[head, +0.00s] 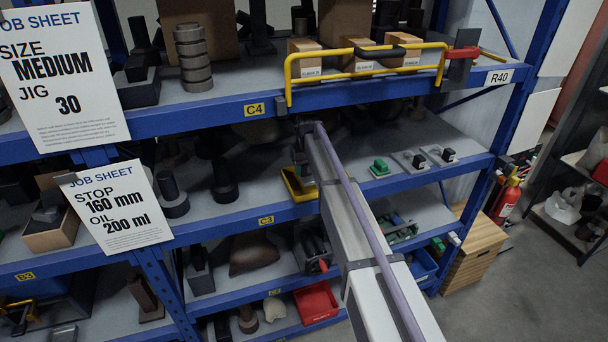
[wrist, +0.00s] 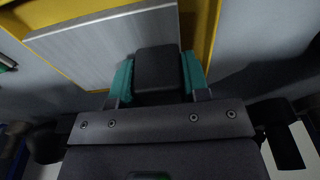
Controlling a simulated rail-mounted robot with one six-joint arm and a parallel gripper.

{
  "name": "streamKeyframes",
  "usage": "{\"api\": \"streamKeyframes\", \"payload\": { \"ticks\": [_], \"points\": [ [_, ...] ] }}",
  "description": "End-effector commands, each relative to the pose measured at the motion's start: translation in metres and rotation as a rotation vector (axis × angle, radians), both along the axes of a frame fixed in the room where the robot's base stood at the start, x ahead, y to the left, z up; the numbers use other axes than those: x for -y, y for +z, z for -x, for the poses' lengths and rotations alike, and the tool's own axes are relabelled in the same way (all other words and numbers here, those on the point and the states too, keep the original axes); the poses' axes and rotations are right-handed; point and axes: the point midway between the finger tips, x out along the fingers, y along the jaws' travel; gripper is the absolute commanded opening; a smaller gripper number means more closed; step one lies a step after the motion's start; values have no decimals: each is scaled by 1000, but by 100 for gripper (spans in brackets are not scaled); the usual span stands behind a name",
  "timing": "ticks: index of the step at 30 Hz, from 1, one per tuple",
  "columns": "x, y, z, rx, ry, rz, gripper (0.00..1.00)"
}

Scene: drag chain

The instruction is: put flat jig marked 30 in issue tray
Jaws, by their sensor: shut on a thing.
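My gripper (wrist: 157,75) has its two teal fingers shut on the dark knob (wrist: 157,68) of a flat silver jig plate (wrist: 95,50) in the wrist view. The plate lies over or inside a yellow tray (wrist: 205,25), whose yellow shows around it; I cannot tell whether it rests on the tray floor. No number is readable on the plate. In the head view the yellow tray (head: 301,194) is on the middle shelf, mostly hidden behind my arm, and the fingertips are hidden too.
Right of my arm on the same shelf stand a green-knobbed piece (head: 380,168) and two flat plates with black knobs (head: 410,160) (head: 440,155). Dark round parts (head: 224,185) stand to the left. A yellow rail (head: 365,50) fronts the shelf above. A job sheet (head: 62,75) reads JIG 30.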

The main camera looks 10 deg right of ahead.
Motion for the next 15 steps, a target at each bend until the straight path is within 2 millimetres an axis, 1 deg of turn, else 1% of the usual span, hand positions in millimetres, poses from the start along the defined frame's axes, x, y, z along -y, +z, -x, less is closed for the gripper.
{"api": "streamKeyframes", "payload": {
  "ticks": [2, 4, 6, 7, 12, 15],
  "points": [
    [-3, 0, -14, 1, 1, 0, 0],
    [-3, -24, -12, 0, 0, 0, 0],
    [-3, -38, -12, 0, 1, 0, 0],
    [-3, -40, -12, 0, 0, 0, 0],
    [-3, -35, -12, 0, 1, 0, 0],
    [-3, -35, -11, 0, 1, 0, 0]
  ]
}}
